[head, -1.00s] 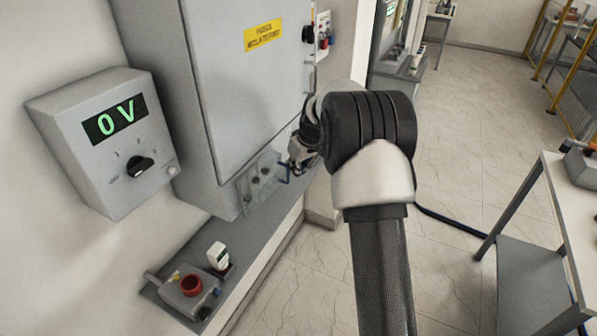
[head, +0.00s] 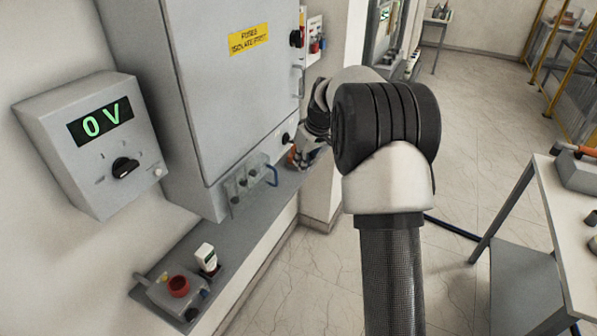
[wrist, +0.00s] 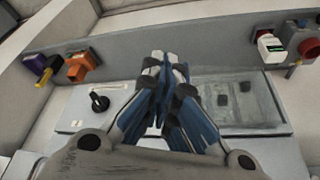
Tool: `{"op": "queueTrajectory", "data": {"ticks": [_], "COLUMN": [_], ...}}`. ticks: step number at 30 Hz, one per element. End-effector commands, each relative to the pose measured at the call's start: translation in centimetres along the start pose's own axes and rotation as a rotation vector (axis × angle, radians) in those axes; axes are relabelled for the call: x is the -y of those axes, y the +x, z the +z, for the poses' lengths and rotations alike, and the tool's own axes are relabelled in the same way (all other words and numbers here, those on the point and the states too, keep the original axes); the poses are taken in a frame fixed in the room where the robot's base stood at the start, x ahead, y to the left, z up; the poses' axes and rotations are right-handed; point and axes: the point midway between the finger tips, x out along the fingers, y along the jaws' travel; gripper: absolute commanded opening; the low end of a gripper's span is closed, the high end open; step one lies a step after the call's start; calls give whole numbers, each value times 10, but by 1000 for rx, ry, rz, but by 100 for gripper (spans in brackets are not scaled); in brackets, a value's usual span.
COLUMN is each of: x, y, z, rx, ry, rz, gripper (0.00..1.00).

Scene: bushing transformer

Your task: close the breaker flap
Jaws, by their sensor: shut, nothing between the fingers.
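I cannot tell whether the flap is fully against the cabinet.
A black knob (wrist: 98,101) sits on the panel left of my fingers. A shelf (head: 232,243) below the cabinet bears a red-topped device (head: 178,287) and a small white meter (head: 206,257). A 0 V display box (head: 95,150) hangs at left. Open floor lies right.

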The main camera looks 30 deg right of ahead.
Motion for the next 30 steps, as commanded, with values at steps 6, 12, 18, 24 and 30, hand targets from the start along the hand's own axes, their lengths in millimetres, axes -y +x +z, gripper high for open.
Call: {"op": "queueTrajectory", "data": {"ticks": [6, 12, 18, 24, 30], "x": [-7, 1, 28, 41, 42], "y": [-34, -48, -60, -56, -27], "z": [-2, 3, 23, 38, 41], "rx": [-2, 3, -1, 2, 4], "ry": [1, -17, -70, -97, -96], "rz": [2, -13, -35, -38, -40], "gripper": [0, 0, 0, 0, 0]}}
